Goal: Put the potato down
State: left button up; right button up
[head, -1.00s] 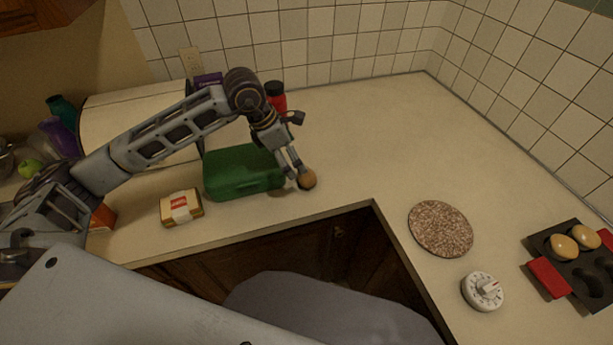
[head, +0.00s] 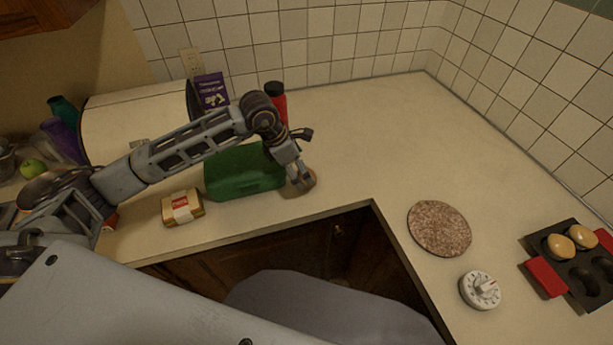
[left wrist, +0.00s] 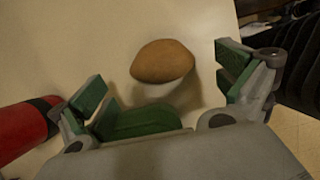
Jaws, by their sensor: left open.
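The brown potato (head: 309,178) lies on the counter just right of the green box, partly hidden by my gripper in the head view. In the left wrist view the potato (left wrist: 162,61) rests on the pale counter, beyond and between the spread fingertips, apart from both. My left gripper (head: 302,180) is open and empty, pointing down over the potato; its green-padded fingers (left wrist: 163,78) stand wide apart. My right gripper is not in view.
The green box (head: 240,175) stands close left of the gripper, with a red bottle (head: 280,104) behind it. A yellow package (head: 181,207) lies at the left. The counter edge is near in front. A round speckled mat (head: 439,228), white timer (head: 480,290) and black pan (head: 582,275) are at the right.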

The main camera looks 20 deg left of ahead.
pick_arm(q)
jog(key=shift+p+x, duration=0.4)
jog(key=shift+x, duration=1.6)
jog(key=shift+c, duration=0.3)
jog(key=c, duration=1.2)
